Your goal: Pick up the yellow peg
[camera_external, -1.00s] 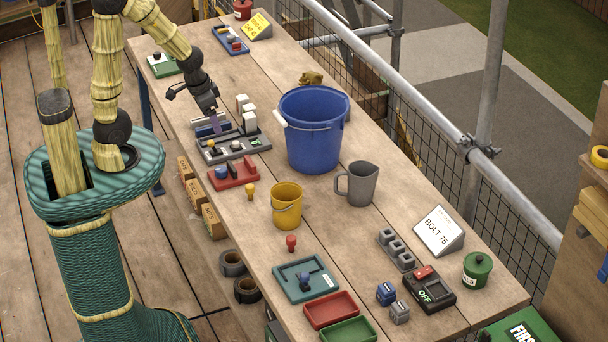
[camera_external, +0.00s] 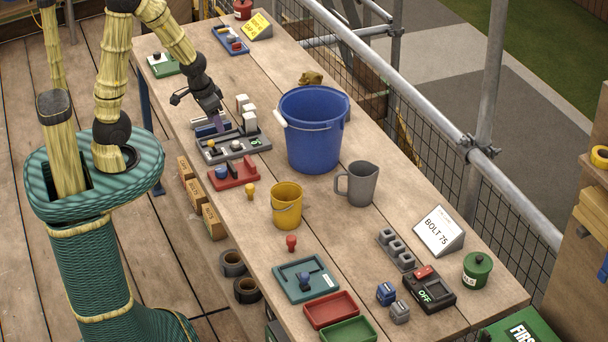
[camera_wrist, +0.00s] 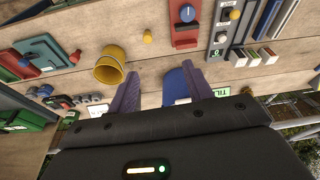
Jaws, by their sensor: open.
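The yellow peg (camera_external: 250,190) stands upright on the workbench, left of the small yellow bucket (camera_external: 287,205) and in front of the red block (camera_external: 233,175). In the wrist view the peg (camera_wrist: 147,36) shows as a small orange-yellow knob near the yellow bucket (camera_wrist: 108,68). My gripper (camera_external: 220,125) is above the grey panel (camera_external: 232,148), behind and left of the peg and apart from it. In the wrist view its purple fingers (camera_wrist: 160,72) are spread, with nothing held between them; the peg lies beyond their tips.
White blocks (camera_external: 246,112) rise beside the grey panel. A red peg (camera_external: 291,243) and a green tray (camera_external: 306,279) are nearer the front. Bare wood surrounds the yellow peg.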

